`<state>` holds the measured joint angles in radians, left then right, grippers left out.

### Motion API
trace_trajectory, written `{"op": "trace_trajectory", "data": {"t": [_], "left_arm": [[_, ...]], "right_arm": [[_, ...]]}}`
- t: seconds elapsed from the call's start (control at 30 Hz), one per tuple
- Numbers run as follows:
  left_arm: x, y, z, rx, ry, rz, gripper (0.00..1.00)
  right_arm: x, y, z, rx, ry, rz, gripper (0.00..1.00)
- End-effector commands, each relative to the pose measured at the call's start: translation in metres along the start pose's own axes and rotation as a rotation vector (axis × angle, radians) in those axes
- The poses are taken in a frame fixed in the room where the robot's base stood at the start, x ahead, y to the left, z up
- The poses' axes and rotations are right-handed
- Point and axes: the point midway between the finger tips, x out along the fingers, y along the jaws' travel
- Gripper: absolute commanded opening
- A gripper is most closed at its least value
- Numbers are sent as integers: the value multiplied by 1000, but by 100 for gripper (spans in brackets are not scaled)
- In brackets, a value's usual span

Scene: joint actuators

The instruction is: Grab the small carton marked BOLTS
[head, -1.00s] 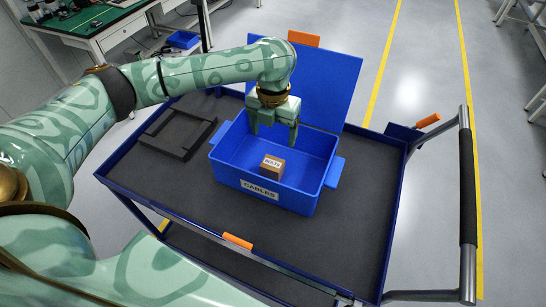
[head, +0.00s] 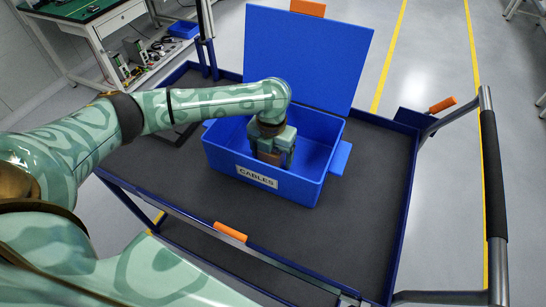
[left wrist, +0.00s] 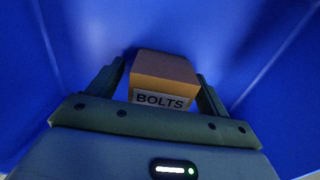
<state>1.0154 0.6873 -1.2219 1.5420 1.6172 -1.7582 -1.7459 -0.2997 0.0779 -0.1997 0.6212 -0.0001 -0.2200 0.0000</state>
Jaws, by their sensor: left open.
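The small brown carton marked BOLTS (left wrist: 165,78) sits inside the blue bin labelled CABLES (head: 318,187). In the left wrist view, my left gripper (left wrist: 157,82) is open, with one finger on each side of the carton. I cannot tell whether the fingers touch it. In the head view, my left gripper (head: 270,158) is down inside the bin, and only a brown strip of the carton (head: 262,180) shows below it. The carton's label is hidden there. My right gripper is not in view.
The bin stands on a dark-topped blue cart (head: 374,190), with its blue lid (head: 305,60) upright behind it. A dark flat tray (head: 165,135) lies partly behind my arm. The cart handle (head: 493,180) is at right. The cart top right of the bin is clear.

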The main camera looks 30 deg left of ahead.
Motion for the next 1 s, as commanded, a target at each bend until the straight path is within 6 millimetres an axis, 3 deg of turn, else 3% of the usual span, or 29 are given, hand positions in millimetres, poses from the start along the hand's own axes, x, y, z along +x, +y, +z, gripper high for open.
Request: {"op": "trace_trajectory", "data": {"t": [0.2, 0.27, 0.4, 0.73, 1.0], "left_arm": [[2, 0, 1, 0, -3, 0, 78], [2, 0, 0, 0, -3, 0, 64], [2, 0, 0, 0, -3, 0, 25], [-6, 0, 1, 0, -4, 0, 24], [-65, 0, 1, 1, -8, -1, 24]], "right_arm": [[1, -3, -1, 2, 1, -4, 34], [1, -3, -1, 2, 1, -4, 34], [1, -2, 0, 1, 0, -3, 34], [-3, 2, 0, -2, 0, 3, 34], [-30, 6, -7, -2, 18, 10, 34]]}}
